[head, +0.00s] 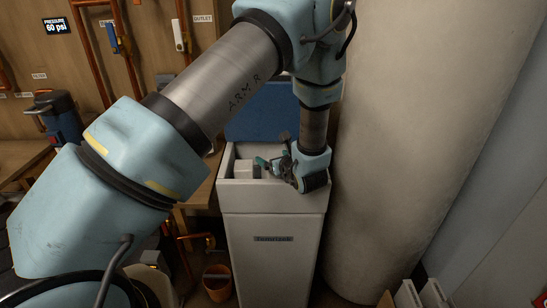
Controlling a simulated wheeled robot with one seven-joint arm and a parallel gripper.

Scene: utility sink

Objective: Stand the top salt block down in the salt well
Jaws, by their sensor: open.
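The salt well is a white cabinet (272,255) with its top open and a dark blue lid (262,112) raised behind it. A small white block-like shape (243,169) shows inside the opening at the left; it looks like a salt block, but its lower part is hidden by the rim. My gripper (268,163) is at the well's opening, pointing left, just right of this white shape. Its jaws are open. Whether a fingertip touches the white shape is too small to tell.
A large pale cylindrical tank (415,130) stands close on the right. White slab-like pieces (420,294) show at the bottom right, possibly more salt blocks. A wooden bench (200,190) adjoins the well on the left. An orange bucket (217,282) stands on the floor below.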

